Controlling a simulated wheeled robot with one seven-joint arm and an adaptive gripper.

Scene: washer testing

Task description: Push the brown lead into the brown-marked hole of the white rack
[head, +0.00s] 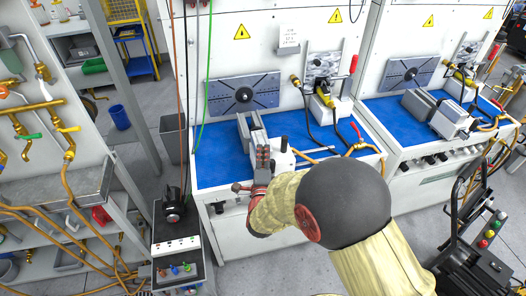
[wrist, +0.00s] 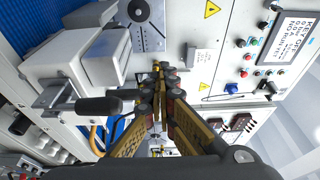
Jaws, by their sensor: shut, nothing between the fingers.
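A thin brown lead (head: 178,70) hangs down at the left of the near washer bench in the head view; I cannot make out its lower end. A white strip with small coloured marks (head: 178,247), which looks like the white rack, is on the small stand at the lower left; its separate holes are too small to tell. My gripper (head: 263,152) is above the blue bench top, right of the lead and well apart from it and the rack. In the wrist view my gripper (wrist: 160,70) has its fingertips together, empty. Neither lead nor rack is discernible there.
A green lead (head: 204,80) and a dark lead hang beside the brown one. A black device (head: 172,208) stands behind the white strip. Grey blocks (head: 250,130) and a black-handled clamp (wrist: 98,105) are close to my gripper. Blue bench top (head: 213,160) is bare at left.

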